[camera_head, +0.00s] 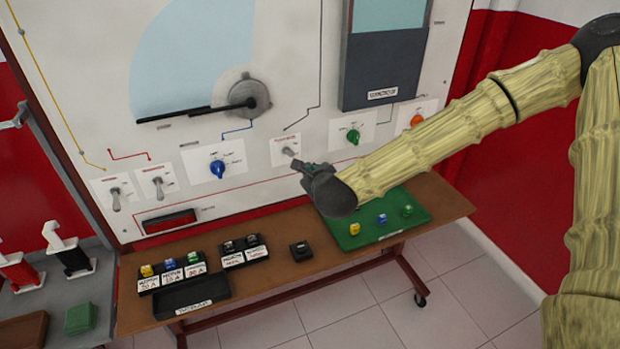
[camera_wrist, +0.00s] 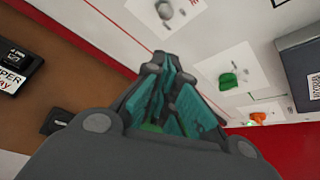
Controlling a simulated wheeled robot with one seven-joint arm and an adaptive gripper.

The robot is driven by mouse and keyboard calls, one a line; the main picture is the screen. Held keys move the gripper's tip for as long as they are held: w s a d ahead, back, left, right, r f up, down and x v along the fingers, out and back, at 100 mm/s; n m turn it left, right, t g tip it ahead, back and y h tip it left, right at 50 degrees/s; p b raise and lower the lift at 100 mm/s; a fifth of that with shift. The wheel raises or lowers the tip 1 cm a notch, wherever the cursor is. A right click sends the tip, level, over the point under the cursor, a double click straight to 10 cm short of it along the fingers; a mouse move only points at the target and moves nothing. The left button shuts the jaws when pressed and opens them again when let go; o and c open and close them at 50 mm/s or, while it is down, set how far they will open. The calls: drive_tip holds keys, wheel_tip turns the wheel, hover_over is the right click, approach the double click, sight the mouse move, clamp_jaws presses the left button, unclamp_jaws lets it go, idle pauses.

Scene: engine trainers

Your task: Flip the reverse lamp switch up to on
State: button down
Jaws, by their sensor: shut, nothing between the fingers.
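A toggle switch (camera_head: 288,151) on a white plate sits on the upright panel, just up and left of my gripper (camera_head: 298,165). Its lever seems to point out and to the left. It also shows at the top of the wrist view (camera_wrist: 165,10). Two more toggles, a left one (camera_head: 116,200) and a second one (camera_head: 158,186), are at the panel's lower left with their levers down. The labels are too small to read, so I cannot tell which is the reverse lamp switch. My gripper is shut and empty; contact with the nearby toggle is not clear.
A blue knob (camera_head: 218,168), a green knob (camera_head: 353,136) and an orange knob (camera_head: 417,120) are on the panel. Below stands a brown bench (camera_head: 330,290) with a green tray (camera_head: 370,240), fuse holders (camera_head: 172,270) and a black tray (camera_head: 190,297).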

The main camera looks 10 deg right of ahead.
drive_tip(key=shift+s+r, duration=1.15)
drive_tip(key=shift+s, duration=0.1)
drive_tip(key=s+a+f+n+g+y, duration=0.1)
drive_tip(key=s+f+n+g, duration=0.1)
drive_tip(key=s+f+n, duration=0.55)
drive_tip(key=s+a+f+n+g, duration=0.1)
drive_tip(key=s+f+n+g, duration=0.2)
drive_tip(key=f, duration=0.8)
drive_tip(key=s+a+f+n+g+y, duration=0.1)
drive_tip(key=s+f+n, duration=0.4)
drive_tip(key=s+f, duration=0.3)
drive_tip(key=s+d+f+n+g+h, duration=0.1)
drive_tip(key=s+d+f+n+g, duration=0.2)
drive_tip(key=s+f+n, duration=0.4)
drive_tip(key=s+d+f+n+g+h, duration=0.1)
drive_tip(key=s+d+f+n+g, duration=0.2)
drive_tip(key=s, duration=1.1)
drive_tip(key=d+f+n, duration=0.3)
drive_tip(key=n, duration=0.1)
drive_tip(key=shift+s+f+g, duration=0.15)
drive_tip(key=shift+f+g, duration=0.15)
drive_tip(key=shift+f, duration=0.1)
